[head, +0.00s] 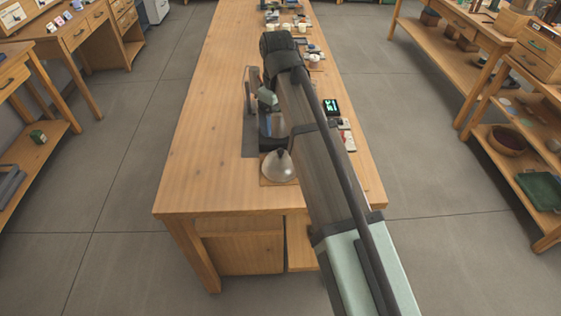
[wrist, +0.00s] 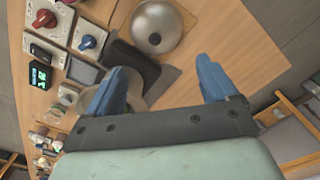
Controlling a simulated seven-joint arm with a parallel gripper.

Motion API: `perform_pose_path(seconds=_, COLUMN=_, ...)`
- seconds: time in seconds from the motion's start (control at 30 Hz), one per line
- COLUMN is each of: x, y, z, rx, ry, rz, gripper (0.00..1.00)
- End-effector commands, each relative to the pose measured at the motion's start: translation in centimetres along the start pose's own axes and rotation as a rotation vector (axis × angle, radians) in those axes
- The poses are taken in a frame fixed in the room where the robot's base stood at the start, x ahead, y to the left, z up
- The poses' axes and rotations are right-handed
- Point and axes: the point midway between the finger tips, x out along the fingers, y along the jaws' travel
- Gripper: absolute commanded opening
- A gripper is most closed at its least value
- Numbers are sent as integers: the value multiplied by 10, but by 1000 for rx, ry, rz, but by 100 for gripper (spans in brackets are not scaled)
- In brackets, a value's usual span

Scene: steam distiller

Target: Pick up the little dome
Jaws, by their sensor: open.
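A small grey metallic dome (head: 278,166) with a small dark knob on top stands upright near the front end of the long wooden table. It rests on a square wooden board (head: 264,183). The wrist view shows the dome (wrist: 156,28) at the top, beyond my fingertips. My gripper (wrist: 165,75) has its two blue fingers spread wide, with nothing held between them. The dome is apart from both fingers.
A black object (wrist: 132,62) lies beside the dome near my left finger, with a pale round object (wrist: 133,88) partly behind that finger. Panels with a red knob (wrist: 87,42) and a lit green display (wrist: 40,75) stand left. The table's left side (head: 200,140) is clear.

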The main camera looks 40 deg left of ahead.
Motion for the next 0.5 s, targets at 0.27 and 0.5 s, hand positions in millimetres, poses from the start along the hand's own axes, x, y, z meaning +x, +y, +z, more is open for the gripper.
perform_pose_path(seconds=0.27, x=46, y=0, z=2, rx=0, ry=-1, rz=-2, gripper=86)
perform_pose_path(seconds=0.5, x=73, y=1, z=1, rx=0, ry=0, rz=-1, gripper=86)
